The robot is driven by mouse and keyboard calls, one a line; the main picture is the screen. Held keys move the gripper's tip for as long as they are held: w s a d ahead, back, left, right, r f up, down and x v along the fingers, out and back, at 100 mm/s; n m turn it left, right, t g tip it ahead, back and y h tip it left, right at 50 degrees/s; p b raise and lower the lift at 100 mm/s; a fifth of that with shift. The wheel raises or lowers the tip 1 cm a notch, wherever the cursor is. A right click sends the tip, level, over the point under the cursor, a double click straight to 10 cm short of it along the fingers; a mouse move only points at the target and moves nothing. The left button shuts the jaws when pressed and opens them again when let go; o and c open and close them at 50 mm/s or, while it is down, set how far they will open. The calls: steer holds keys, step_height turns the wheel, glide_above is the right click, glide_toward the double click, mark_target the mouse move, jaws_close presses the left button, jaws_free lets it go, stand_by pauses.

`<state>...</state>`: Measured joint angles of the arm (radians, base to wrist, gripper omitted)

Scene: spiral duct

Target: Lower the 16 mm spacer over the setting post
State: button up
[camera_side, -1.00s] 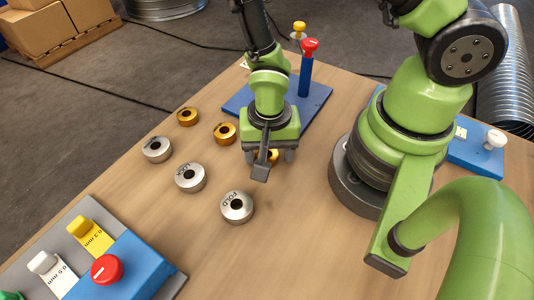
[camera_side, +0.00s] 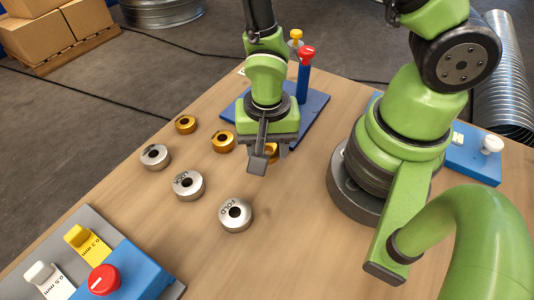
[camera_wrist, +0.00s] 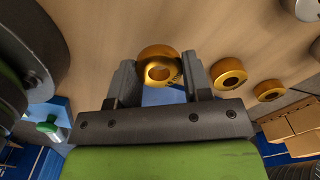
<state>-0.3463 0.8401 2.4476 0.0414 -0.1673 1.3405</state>
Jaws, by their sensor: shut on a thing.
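My gripper (camera_side: 268,155) is shut on a gold spacer (camera_side: 271,151), which is mostly hidden by the jaws in the side view. In the wrist view the gold spacer (camera_wrist: 160,56) sits between the two fingers, its dark hole showing. Its size marking is not readable. A blue post with a red cap (camera_side: 304,80) stands upright on a blue plate (camera_side: 314,104), behind and right of my gripper. The spacer is apart from this post. Which post is the setting post is not labelled readably.
Two loose gold rings (camera_side: 223,141) and several silver collars (camera_side: 236,214) lie left and in front of my gripper. A short post with a yellow top (camera_side: 296,37) stands behind the red-capped post. A blue block with a red knob (camera_side: 104,279) is at front left.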

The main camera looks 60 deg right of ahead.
step_height(320, 180, up, 6)
steer(key=w+d+r+m, duration=0.1)
steer(key=w+d+m, duration=0.1)
steer(key=w+d, duration=0.1)
steer(key=w+d+r+m, duration=0.2)
steer(key=w+d, duration=0.1)
steer(key=d, duration=0.2)
steer(key=w+d+r+m, duration=0.1)
steer(key=w+d, duration=0.2)
steer(key=shift+d+r+m, duration=0.2)
steer(key=shift+d+m, duration=0.2)
steer(key=shift+f, duration=1.8)
steer(key=shift+f, duration=1.7)
steer(key=o, duration=1.5)
